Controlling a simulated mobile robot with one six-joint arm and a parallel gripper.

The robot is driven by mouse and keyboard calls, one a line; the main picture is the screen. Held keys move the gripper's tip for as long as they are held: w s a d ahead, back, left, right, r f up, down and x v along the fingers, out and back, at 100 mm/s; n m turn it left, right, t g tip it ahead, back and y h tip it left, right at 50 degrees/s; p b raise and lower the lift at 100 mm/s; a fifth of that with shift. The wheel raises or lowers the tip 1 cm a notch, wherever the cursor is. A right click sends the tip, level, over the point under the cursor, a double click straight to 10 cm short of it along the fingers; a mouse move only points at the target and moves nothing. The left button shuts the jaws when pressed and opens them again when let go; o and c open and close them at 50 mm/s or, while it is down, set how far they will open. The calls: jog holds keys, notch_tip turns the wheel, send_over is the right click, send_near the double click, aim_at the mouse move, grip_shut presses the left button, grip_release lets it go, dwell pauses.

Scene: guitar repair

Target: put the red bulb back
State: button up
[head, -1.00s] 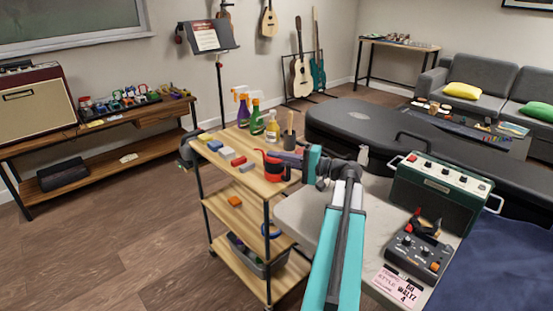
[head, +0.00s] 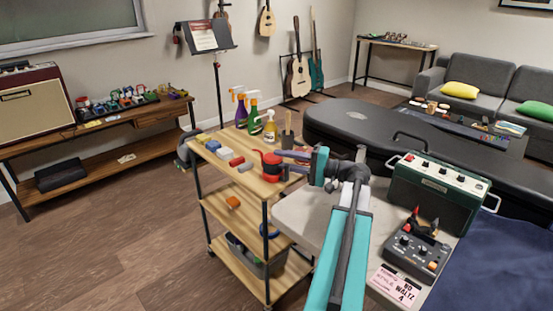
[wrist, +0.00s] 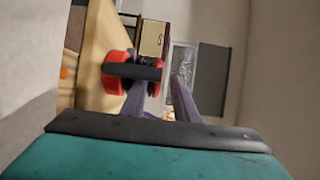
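A red rounded thing (head: 271,172) with a black part stands near the right edge of the wooden cart top (head: 238,177). It is the likeliest red bulb, but its shape is too small to be sure. In the wrist view the red thing (wrist: 115,69) has a dark bar across its middle and lies just past the tip of the left finger. My gripper (head: 290,161) is open at the cart's right side, its fingers pointing left at the red thing. In the wrist view my gripper (wrist: 158,92) has a clear, empty gap between its fingers. Whether a fingertip touches the red thing cannot be told.
The green amplifier (head: 440,190), a grey box (head: 415,252) with red-tipped items, and a black case (head: 380,130) are at the right.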

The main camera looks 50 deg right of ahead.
jog(key=shift+v, duration=2.15)
jog(key=shift+r, duration=0.15)
